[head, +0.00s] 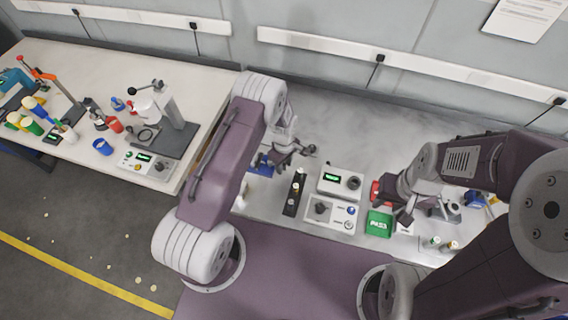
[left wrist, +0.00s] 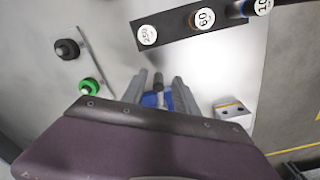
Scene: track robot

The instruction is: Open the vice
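A blue object (head: 263,164), probably the vice, sits on the grey bench, mostly hidden behind my left arm and gripper. My left gripper (head: 284,157) is above and beside it. In the left wrist view the blue body (left wrist: 155,99) shows between the fingers, with a dark round-ended bar (left wrist: 158,82) that looks like its handle. The left fingers stand apart, one on each side of the bar; contact cannot be told. My right gripper (head: 396,211) hangs over the bench by the green PASS box (head: 378,224), fingers apart and empty.
A black strip with numbered weights (head: 293,195) stands right of the left gripper, and two control boxes (head: 341,181) beyond it. A red object (head: 376,191) is near the right gripper. The left table (head: 195,70) holds tools and bottles. The bench's back is clear.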

